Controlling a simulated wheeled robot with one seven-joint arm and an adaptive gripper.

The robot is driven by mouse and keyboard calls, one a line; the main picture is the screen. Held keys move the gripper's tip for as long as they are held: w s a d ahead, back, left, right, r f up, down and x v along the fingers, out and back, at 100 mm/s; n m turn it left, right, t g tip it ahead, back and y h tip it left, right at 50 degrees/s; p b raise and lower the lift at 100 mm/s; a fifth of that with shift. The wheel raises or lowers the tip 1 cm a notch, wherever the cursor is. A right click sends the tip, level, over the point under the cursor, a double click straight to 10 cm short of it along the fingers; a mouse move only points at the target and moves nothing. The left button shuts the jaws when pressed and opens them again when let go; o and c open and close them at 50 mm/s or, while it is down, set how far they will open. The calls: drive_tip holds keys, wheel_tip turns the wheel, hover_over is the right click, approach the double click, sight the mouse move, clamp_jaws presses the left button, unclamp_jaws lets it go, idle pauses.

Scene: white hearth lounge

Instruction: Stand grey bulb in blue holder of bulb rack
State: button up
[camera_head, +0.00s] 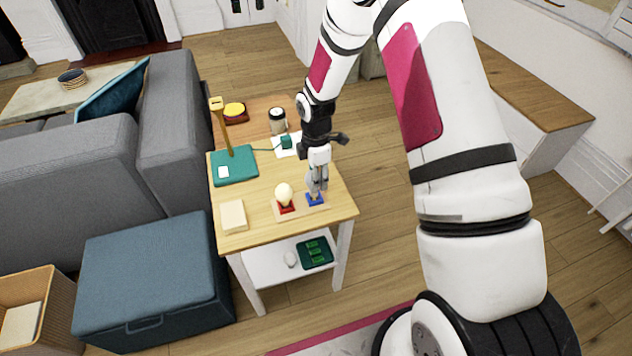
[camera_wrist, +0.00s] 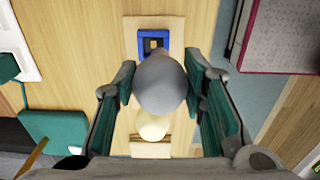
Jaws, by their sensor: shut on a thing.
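My gripper (camera_head: 317,186) is low over the front right of the wooden side table, directly above or at the blue holder (camera_head: 315,198). In the wrist view the grey bulb (camera_wrist: 160,84) sits between the two green-padded fingers of my gripper (camera_wrist: 160,76), which are shut on it. The blue holder (camera_wrist: 153,35) shows just past the bulb, its square socket partly in sight. The bulb's lower end is hidden, so I cannot tell whether it touches the holder. The bulb rack (camera_head: 299,214) also carries a red holder (camera_head: 286,208) with a cream bulb (camera_head: 284,192) standing in it.
A teal-based lamp (camera_head: 234,167) stands on the side table (camera_head: 262,233), with a cream block (camera_head: 233,216) in front. A blue ottoman (camera_head: 150,275) stands left of the table.

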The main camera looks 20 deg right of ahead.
drive_tip(key=shift+w+d, duration=0.2)
drive_tip(key=shift+w, duration=0.3)
drive_tip(key=shift+f, duration=1.8)
drive_tip(key=shift+f, duration=0.1)
drive_tip(key=o, duration=1.1)
drive_tip(key=shift+o, duration=0.2)
